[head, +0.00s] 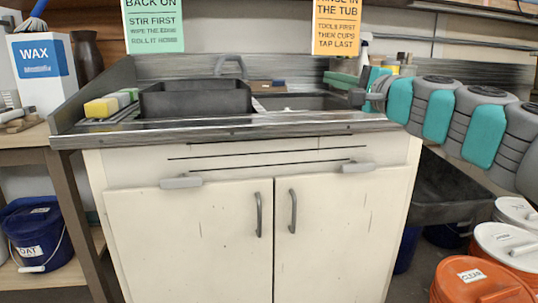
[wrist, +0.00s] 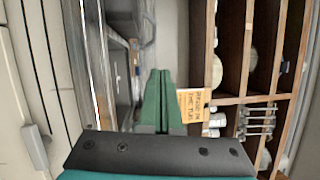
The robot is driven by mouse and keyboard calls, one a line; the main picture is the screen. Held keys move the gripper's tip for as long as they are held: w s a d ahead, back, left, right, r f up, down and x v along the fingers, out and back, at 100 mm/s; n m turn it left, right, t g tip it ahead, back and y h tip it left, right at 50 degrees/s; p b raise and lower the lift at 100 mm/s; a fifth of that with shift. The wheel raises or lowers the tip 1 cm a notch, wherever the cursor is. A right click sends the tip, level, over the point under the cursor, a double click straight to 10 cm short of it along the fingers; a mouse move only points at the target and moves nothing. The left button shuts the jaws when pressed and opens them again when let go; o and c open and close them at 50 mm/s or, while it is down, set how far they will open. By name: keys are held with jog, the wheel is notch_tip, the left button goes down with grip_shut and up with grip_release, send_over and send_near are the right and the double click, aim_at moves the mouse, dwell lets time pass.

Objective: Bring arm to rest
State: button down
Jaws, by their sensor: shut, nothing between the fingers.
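My arm reaches in from the right in the head view, over the right end of the sink counter (head: 240,128). My gripper (head: 340,78) points left, above the sink's right side. In the wrist view its two green fingers (wrist: 157,98) lie together, shut and empty. No object touches the fingertips.
A dark tub (head: 195,100) stands on the counter, with yellow and green sponges (head: 110,104) to its left. Bottles behind my wrist are partly hidden. Lidded buckets, one marked clear (head: 478,283), stand at lower right. A blue bucket (head: 38,238) sits at left. Wooden shelves (wrist: 232,60) show in the wrist view.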

jog(key=s+a+f+n+g+y, duration=0.1)
jog(key=s+a+f+n+g, duration=0.55)
jog(key=a, duration=0.45)
jog(key=s+a+f+n+g+h, duration=0.1)
jog(key=s+a+f+n+g, duration=0.1)
jog(key=s+f, duration=0.45)
jog(key=s+a+f+n+g+h, duration=0.1)
jog(key=s+a+f+n, duration=0.15)
jog(key=f, duration=0.65)
jog(key=s+d+f+g+h, duration=0.3)
jog(key=s+d+f, duration=0.2)
jog(key=s+f, duration=0.2)
jog(key=s+d+f+n+g+h+p, duration=0.1)
jog(key=s+d+f+g+h, duration=0.1)
jog(key=s+d+f, duration=0.4)
jog(key=s+d+f+n+g+h, duration=0.1)
jog(key=s+d+f+g+h, duration=0.2)
jog(key=s, duration=1)
notch_tip(320, 180, down, 6)
jog(key=d, duration=0.2)
jog(key=shift+d+r+g+h, duration=0.15)
jog(key=shift+d+g+h, duration=0.2)
jog(key=shift+h, duration=0.05)
jog(key=shift+w+a+p, duration=0.15)
jog(key=shift+p, duration=0.15)
